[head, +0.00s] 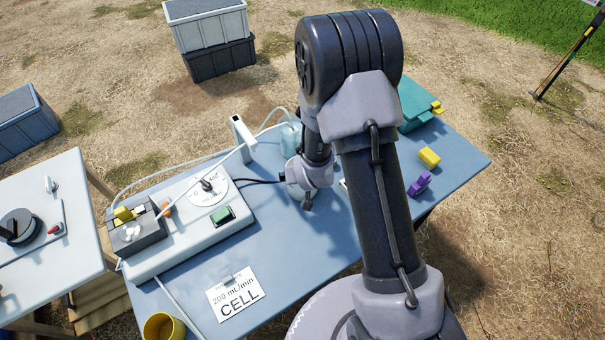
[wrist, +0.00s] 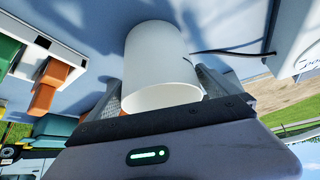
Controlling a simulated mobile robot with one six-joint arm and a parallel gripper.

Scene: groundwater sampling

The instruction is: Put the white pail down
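The white pail (wrist: 160,65) fills the middle of the wrist view, with its rim towards the camera. My gripper (wrist: 162,90) has one dark finger on each side of it, and both appear to press on its wall. Blue table surface lies behind the pail in the wrist view. I cannot tell whether the pail touches it.
A sign card (head: 234,293) and yellow cup (head: 164,327) are in front. Yellow (head: 429,158) and purple (head: 419,184) blocks and a teal case (head: 414,108) lie right. A clear bottle (head: 290,138) stands behind.

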